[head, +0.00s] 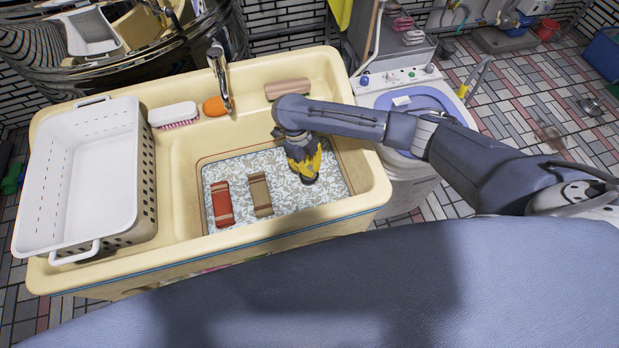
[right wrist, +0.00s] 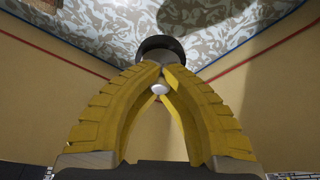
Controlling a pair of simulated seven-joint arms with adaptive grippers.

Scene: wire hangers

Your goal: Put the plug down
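The plug is a dark round piece with a pale knob. It shows at the fingertips in the right wrist view (right wrist: 160,46) and below the yellow fingers in the head view (head: 311,180). My right gripper (head: 308,172) points down into the cream sink (head: 185,190), over the right part of its patterned floor. In the right wrist view its yellow fingers (right wrist: 160,72) meet around the plug. I cannot tell whether the plug touches the sink floor. My left gripper is not in view.
A red bundle (head: 222,203) and a brown bundle (head: 260,195) lie in the sink, left of my gripper. A white basket (head: 140,170), a brush (head: 174,114), orange soap (head: 214,106) and another roll (head: 287,88) sit on the sink's ledges. The faucet (head: 220,75) stands behind.

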